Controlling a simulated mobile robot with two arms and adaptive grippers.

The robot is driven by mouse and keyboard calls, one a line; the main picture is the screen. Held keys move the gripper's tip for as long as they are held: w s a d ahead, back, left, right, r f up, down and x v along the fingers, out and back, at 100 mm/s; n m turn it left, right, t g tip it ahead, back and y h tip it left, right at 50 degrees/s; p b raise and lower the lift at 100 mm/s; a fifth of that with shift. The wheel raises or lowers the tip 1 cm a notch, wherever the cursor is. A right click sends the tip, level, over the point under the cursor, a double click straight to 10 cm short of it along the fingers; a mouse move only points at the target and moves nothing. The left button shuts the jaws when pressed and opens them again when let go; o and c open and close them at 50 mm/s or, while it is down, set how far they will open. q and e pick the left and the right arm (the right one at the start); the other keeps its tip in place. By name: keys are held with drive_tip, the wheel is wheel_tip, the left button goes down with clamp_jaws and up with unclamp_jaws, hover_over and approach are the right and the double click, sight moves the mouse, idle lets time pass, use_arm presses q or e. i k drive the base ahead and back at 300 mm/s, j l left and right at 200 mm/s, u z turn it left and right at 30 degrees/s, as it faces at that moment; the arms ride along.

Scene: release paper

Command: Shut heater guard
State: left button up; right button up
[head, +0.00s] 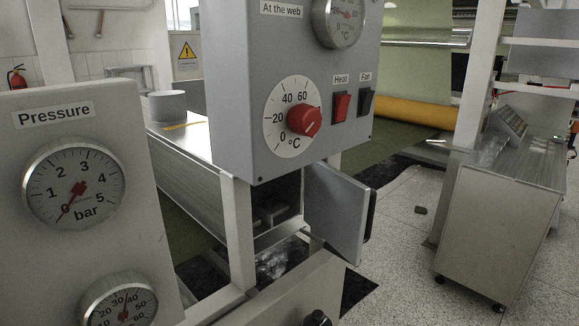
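The heater guard appears to be the light grey hinged door (336,212) below the control box in the head view. It stands open, swung out to the right, with a dark edge or handle on its far side. Behind it the dark opening of the heater housing (275,205) shows, with some grey parts inside. Neither of my grippers is in view, so their distance to the door cannot be seen.
The grey control box (230,80) with a red temperature knob (304,120) hangs above the door. A pressure panel (60,260) stands close at the left. A steel cabinet (495,230) stands at the right.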

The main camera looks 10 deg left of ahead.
sight(335, 204)
drive_tip(key=i+l+z, duration=0.3)
drive_tip(key=i+l, duration=0.2)
drive_tip(key=l, duration=0.15)
drive_tip(key=i+l+z, duration=0.3)
drive_tip(key=i+l, duration=0.2)
drive_tip(key=i+l+z, duration=0.3)
drive_tip(key=i, duration=0.35)
drive_tip(key=i+u, duration=0.45)
drive_tip(key=i+l+u, duration=0.15)
drive_tip(key=i+u, duration=0.25)
drive_tip(key=i, duration=0.2)
drive_tip(key=i+l+u, duration=0.3)
drive_tip(key=i+u, duration=0.15)
drive_tip(key=i, duration=0.1)
